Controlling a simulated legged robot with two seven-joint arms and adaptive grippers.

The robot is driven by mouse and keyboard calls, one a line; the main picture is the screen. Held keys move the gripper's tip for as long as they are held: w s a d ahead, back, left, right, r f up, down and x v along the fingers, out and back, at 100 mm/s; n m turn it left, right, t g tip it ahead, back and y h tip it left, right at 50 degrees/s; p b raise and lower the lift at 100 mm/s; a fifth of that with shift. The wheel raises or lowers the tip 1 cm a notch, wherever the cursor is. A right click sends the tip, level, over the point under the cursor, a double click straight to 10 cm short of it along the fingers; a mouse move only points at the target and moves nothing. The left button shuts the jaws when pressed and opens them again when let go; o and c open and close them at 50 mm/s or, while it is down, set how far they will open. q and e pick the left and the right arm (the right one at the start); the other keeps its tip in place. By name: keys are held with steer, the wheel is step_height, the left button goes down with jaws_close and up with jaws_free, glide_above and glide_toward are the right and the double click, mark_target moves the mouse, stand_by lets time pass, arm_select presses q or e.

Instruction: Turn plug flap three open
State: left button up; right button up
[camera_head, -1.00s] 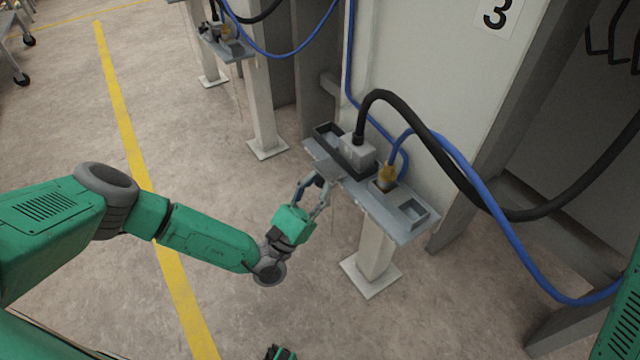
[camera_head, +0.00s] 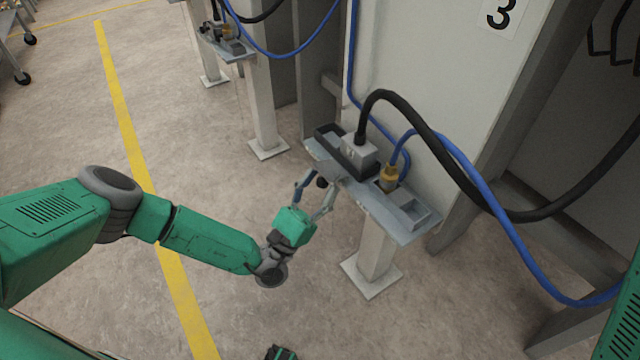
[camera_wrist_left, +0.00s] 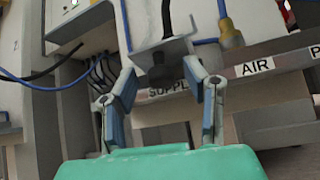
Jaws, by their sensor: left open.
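The station under the number 3 has a grey shelf (camera_head: 375,205) on a post. A grey plug block (camera_head: 358,154) with a thick black cable sits on it. A flat grey flap (camera_head: 330,171) juts from the shelf's near edge beside the block; it also shows in the left wrist view (camera_wrist_left: 160,50). My left gripper (camera_head: 322,187) is open, its fingers spread at either side of a dark round knob (camera_wrist_left: 165,75) under the flap. Whether a finger touches the flap I cannot tell.
A yellow connector (camera_head: 388,178) with a blue hose stands right of the plug block, with an open grey box (camera_head: 410,208) beyond it. Black and blue cables loop to the right. A white cabinet wall (camera_head: 435,75) rises behind. The floor left of the post is clear.

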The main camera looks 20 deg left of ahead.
arm_select(q)
steer(key=v, duration=1.2)
